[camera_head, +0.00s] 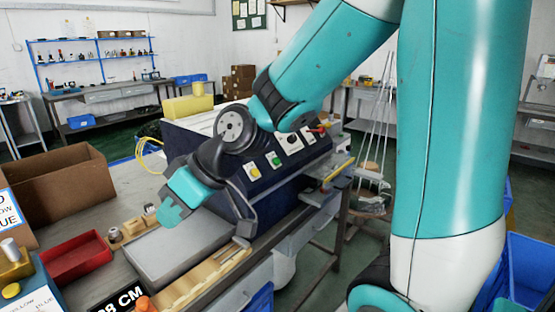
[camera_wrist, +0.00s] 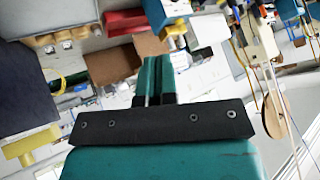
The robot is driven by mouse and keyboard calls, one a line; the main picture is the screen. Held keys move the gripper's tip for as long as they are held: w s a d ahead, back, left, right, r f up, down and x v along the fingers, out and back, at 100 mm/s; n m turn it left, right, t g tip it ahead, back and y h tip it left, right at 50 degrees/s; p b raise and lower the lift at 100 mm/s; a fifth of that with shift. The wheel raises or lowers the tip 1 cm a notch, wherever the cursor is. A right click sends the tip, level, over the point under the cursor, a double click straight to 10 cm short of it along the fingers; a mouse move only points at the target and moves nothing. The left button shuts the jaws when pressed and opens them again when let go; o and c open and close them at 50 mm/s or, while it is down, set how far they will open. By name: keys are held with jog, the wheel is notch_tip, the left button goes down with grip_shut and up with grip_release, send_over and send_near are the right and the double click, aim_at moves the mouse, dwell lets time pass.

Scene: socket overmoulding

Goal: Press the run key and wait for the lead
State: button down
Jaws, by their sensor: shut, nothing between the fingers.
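The dark blue machine (camera_head: 215,160) stands on the bench with a sloping control panel. The panel carries a yellow button (camera_head: 254,172), a green button (camera_head: 275,159) and a dark knob (camera_head: 293,139). I cannot read which is the run key. Yellow cable loops (camera_head: 148,152) show at the machine's left end; I cannot tell if they are the lead. My gripper (camera_head: 170,214) is shut and empty, left of the panel and apart from the buttons, over the far edge of a grey plate. Its closed teal fingers also show in the wrist view (camera_wrist: 160,70).
The grey plate (camera_head: 180,250) lies in front of the machine, beside a wooden slotted rack (camera_head: 205,283). A red tray (camera_head: 75,258) and an open cardboard box (camera_head: 55,195) stand at left. A "38 CM" sign (camera_head: 122,298) is at the front.

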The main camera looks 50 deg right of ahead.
aim_at(276, 161)
jog(key=w+d+m+t+h, duration=0.1)
jog(key=w+d+t+h, duration=0.2)
jog(key=d, duration=0.4)
jog(key=w+d+m+t+p, duration=0.1)
jog(key=w+d+m+t, duration=0.1)
jog(key=w+d, duration=0.4)
jog(key=w+d+m+t+h, duration=0.1)
jog(key=w+d+t+h, duration=0.15)
jog(key=d, duration=0.55)
jog(key=s+d+f+m+t+h, duration=0.1)
jog(key=d+h, duration=0.3)
jog(key=d, duration=0.6)
jog(key=s+d+m+h+p, duration=0.1)
jog(key=s+d+m+h, duration=0.2)
jog(key=d, duration=0.8)
jog(key=shift+f+m+t+h, duration=0.35)
jog(key=shift+m+h, duration=0.25)
jog(key=shift+h, duration=0.35)
jog(key=w+f+p, duration=0.4)
jog(key=w+f, duration=0.2)
jog(key=shift+w+a, duration=0.15)
jog(key=shift+a, duration=0.05)
